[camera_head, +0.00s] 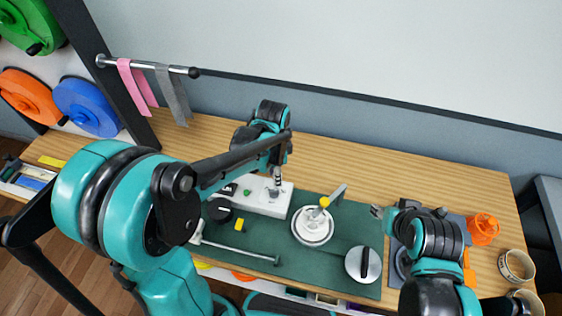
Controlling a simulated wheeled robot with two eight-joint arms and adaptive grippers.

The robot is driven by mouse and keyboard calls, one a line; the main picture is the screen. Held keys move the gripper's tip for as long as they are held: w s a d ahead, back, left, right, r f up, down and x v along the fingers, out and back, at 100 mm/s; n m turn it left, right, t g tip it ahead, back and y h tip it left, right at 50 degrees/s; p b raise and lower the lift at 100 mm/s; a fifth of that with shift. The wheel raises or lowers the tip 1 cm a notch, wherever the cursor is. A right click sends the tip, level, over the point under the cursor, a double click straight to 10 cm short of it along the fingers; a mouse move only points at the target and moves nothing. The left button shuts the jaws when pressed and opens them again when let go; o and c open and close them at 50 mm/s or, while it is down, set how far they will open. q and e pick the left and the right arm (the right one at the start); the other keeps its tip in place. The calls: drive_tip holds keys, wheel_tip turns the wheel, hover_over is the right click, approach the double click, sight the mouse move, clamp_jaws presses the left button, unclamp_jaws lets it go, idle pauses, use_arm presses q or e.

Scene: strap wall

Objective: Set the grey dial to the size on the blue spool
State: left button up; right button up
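The blue spool (88,107) hangs at the far left beside other spools; I cannot read a size on it. A round silver-grey disc with a black bar handle (363,264), which looks like the grey dial, lies at the front right of the green mat (330,262). My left gripper (275,188) points down at a white block (262,205) at the mat's back left. Its fingers are too small to tell open from shut, and contact with the block is unclear. My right gripper (377,212) is low at the mat's right edge, away from the disc; its fingers are barely visible.
A white round fixture with a yellow-tipped part (312,228) stands mid-mat. A black knob (219,210) and a thin metal rod (238,249) are at left. An orange object (483,229) and a roll (516,266) stand at right. Pink and grey straps (173,95) hang on a rail.

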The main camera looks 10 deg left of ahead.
sight(276, 190)
use_arm(q)
drive_tip(key=shift+w, duration=0.25)
drive_tip(key=shift+s+f, duration=0.15)
drive_tip(key=shift+s, duration=0.05)
wheel_tip(276, 190, down, 6)
drive_tip(key=shift+f+b, duration=0.15)
drive_tip(key=shift+b, duration=0.85)
drive_tip(key=shift+s+f, duration=0.1)
drive_tip(key=shift+f, duration=0.3)
clamp_jaws()
